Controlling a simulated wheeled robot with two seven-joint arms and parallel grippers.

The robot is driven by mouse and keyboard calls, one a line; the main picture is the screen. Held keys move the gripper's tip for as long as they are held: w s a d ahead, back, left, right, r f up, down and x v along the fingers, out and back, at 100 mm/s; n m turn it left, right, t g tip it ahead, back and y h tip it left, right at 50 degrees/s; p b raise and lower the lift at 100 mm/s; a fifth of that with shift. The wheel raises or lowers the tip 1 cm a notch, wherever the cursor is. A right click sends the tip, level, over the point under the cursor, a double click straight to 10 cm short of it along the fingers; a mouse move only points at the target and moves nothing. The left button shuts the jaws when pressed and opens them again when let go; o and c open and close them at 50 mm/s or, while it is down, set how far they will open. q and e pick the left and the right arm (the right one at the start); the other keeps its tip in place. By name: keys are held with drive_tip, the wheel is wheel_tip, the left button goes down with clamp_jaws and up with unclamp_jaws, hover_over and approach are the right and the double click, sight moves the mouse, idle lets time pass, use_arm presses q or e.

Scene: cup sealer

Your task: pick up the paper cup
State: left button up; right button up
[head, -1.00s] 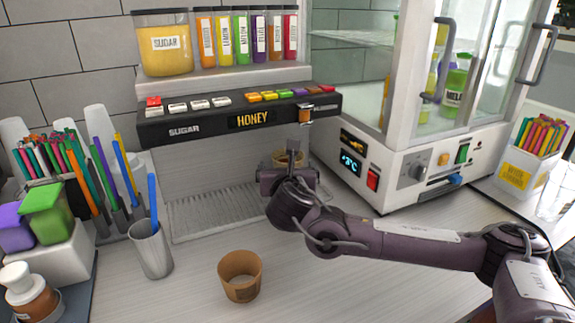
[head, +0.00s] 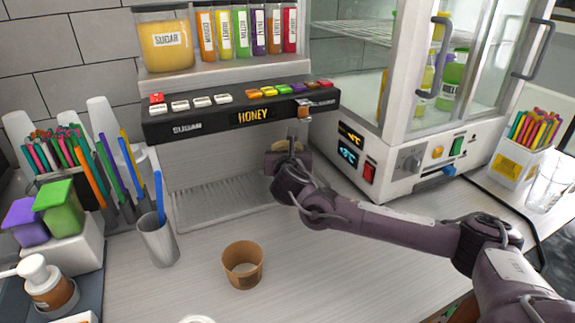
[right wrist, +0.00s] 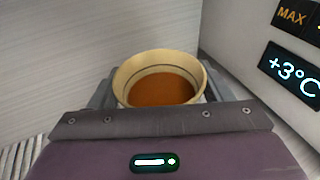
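A paper cup with brown liquid in it (right wrist: 160,68) sits between the grey fingers of my right gripper (right wrist: 158,98) in the right wrist view. In the head view, its pale rim (head: 283,146) shows just above and behind my right gripper (head: 288,160), below the dispenser spout. The fingers appear to press on both sides of this cup; its lower part is hidden by the gripper. A second paper cup (head: 242,266), brown and upright, stands on the counter in front, apart from the gripper. My left gripper is not in view.
The dispenser panel (head: 240,117) is above the held cup, with a drip tray (head: 225,203) below. A white cabinet (head: 405,160) is close on the right. A grey holder (head: 158,242) with a blue straw is at left. The front counter is mostly clear.

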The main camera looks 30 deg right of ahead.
drive_tip(key=c, duration=0.7)
drive_tip(key=shift+r, duration=0.15)
drive_tip(key=shift+s+r+b, duration=0.15)
drive_tip(key=shift+s+b, duration=0.1)
drive_tip(key=shift+b, duration=0.1)
wheel_tip(320, 180, up, 7)
drive_tip(key=s, duration=0.6)
drive_tip(key=s+a, duration=0.1)
drive_tip(key=s, duration=1.2)
drive_tip(key=shift+s+a+f+p, duration=0.15)
drive_tip(key=shift+s+f+p, duration=0.1)
drive_tip(key=shift+p, duration=0.15)
